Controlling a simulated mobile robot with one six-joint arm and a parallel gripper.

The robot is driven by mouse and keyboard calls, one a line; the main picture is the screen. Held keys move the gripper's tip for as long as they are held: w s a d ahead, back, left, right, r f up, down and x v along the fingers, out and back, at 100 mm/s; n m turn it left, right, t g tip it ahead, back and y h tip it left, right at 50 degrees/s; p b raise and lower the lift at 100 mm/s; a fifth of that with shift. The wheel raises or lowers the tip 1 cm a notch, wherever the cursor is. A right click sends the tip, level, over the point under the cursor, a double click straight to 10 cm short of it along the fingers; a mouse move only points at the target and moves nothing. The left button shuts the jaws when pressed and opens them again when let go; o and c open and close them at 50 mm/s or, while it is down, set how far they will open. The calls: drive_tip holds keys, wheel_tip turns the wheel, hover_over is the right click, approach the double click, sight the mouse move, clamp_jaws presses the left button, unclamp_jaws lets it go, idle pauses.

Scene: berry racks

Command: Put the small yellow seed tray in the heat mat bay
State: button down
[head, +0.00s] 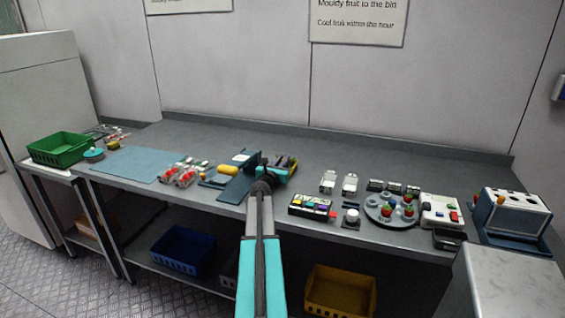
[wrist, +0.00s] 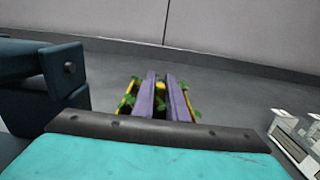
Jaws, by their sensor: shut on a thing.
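The small yellow seed tray (wrist: 127,104) shows in the wrist view, with green seedlings along both sides. My gripper (wrist: 161,90) is shut on it, its two purple-grey fingers reaching over the middle of the tray. In the head view the tray (head: 292,163) is at the far end of my arm, partly hidden by my gripper (head: 280,170). I cannot tell whether it touches the bench. I cannot make out for certain which place is the heat mat bay. A dark blue stand (head: 236,187) is just left of my gripper.
A flat blue mat (head: 128,164) and a green crate (head: 62,148) are at the left. Clear punnets (head: 328,182), a round grey plate (head: 378,216) and a white-topped block (head: 515,215) are at the right. The back of the bench is free.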

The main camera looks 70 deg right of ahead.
drive_tip(key=shift+f, duration=0.35)
drive_tip(key=c, duration=1.8)
unclamp_jaws()
drive_tip(key=shift+o, duration=0.2)
drive_tip(key=shift+r, duration=0.2)
drive_tip(key=shift+s+a+b, duration=0.2)
drive_tip(key=shift+a+b, duration=0.3)
drive_tip(key=shift+a, duration=2.55)
drive_tip(key=shift+s+a+b, duration=0.15)
drive_tip(key=shift+a+b, duration=0.3)
drive_tip(key=shift+a, duration=2.55)
drive_tip(key=shift+o, duration=0.4)
